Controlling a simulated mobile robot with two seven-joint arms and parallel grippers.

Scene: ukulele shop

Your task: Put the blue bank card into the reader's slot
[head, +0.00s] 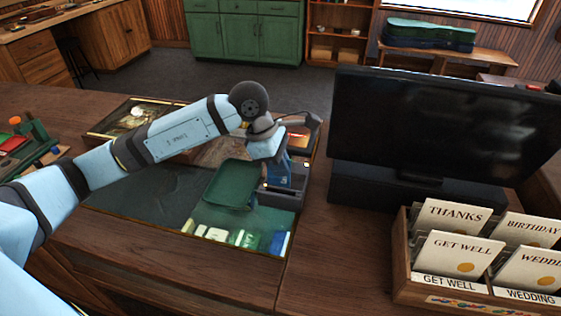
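My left gripper (275,158) points down over the dark grey card reader (284,198) on the counter. The blue bank card (284,174) is upright directly below the gripper, which appears shut on its upper part; the fingertips are small and partly hidden. The card's lower end is at the reader, overlapping it in the view. I cannot tell whether it is in the slot or only in front of or above it. My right gripper is not in view.
A green tray (228,186) lies just left of the reader, on the counter's glass display top. A large black monitor (440,125) stands to the right. A wooden card rack (404,270) with greeting cards is at the front right. The wooden counter (325,265) between is clear.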

